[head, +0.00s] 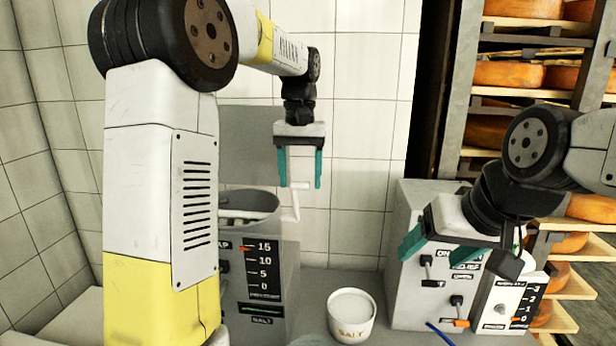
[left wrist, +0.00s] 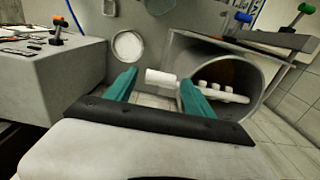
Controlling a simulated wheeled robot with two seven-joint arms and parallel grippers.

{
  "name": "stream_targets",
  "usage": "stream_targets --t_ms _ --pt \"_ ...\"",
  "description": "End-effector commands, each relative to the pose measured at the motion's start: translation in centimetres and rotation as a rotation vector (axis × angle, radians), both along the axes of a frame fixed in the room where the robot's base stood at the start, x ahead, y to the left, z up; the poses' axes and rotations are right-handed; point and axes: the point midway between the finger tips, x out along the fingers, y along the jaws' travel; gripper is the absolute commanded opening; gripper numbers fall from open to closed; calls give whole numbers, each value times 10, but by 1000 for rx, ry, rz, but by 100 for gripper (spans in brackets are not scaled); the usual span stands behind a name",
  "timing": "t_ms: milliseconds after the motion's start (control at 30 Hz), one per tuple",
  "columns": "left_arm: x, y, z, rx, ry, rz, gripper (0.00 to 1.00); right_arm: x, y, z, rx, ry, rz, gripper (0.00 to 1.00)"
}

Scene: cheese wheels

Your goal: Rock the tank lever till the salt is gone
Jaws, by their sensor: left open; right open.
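The grey tank (head: 270,270) stands left of centre with a scale plate (head: 265,268) reading 15 to 0; an orange pointer sits near the 15. The white lever (head: 296,208) rises at the tank's right rim, its handle level at the top. My left gripper (head: 300,180) is open with its teal fingers on either side of the handle. The left wrist view shows the handle (left wrist: 160,77) between the spread fingers, with gaps. A white paddle (left wrist: 222,93) lies inside the tank. My right gripper (head: 460,252) is open and empty before the control box.
A white bowl marked SALT (head: 352,316) stands on the grey counter right of the tank. A grey control box (head: 408,270) with small levers stands further right. Shelves of orange cheese wheels (head: 508,74) fill the right back. A tiled wall is behind.

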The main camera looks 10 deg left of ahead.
Motion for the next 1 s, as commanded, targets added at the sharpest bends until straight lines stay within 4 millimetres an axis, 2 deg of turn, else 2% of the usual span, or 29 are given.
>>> stream_targets --t_ms 167,500,767,1000 --pt "0 0 0 0 0 0 62 0 0 0 0 0 0 71" --pt "0 -1 0 -1 0 -1 0 0 0 0 0 0 0 71" --pt "1 -2 0 -3 -1 -3 0 0 0 0 0 0 0 71" --pt "10 -3 4 -4 -5 -4 0 0 0 0 0 0 0 71"
